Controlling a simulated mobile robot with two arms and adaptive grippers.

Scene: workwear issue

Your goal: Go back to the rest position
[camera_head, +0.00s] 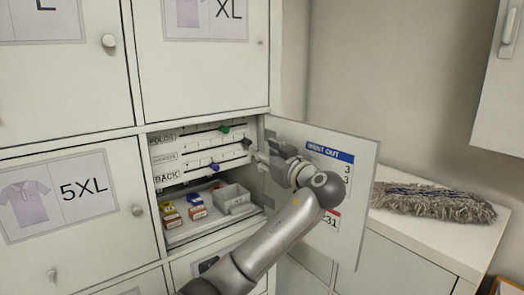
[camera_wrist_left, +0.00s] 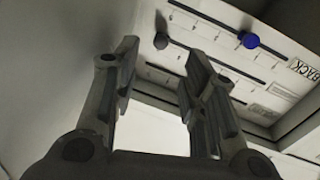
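My left gripper (camera_head: 262,153) is at the opening of the open cubby, between the slider panel (camera_head: 200,150) and the open door (camera_head: 335,190). In the left wrist view its two fingers (camera_wrist_left: 160,62) stand apart with nothing between them. The panel has a green knob (camera_head: 224,129), a dark knob (camera_head: 247,141) and a blue knob (camera_head: 214,167). In the wrist view the dark knob (camera_wrist_left: 161,40) shows just beyond the fingertips, with no clear contact. The blue knob (camera_wrist_left: 250,40) is farther right. My right gripper is out of view.
A tray in the cubby's lower part holds small coloured boxes (camera_head: 197,206) and a grey bin (camera_head: 232,197). Closed locker doors, one marked 5XL (camera_head: 75,195), surround it. A grey mop head (camera_head: 432,202) lies on the white cabinet (camera_head: 440,238) at right.

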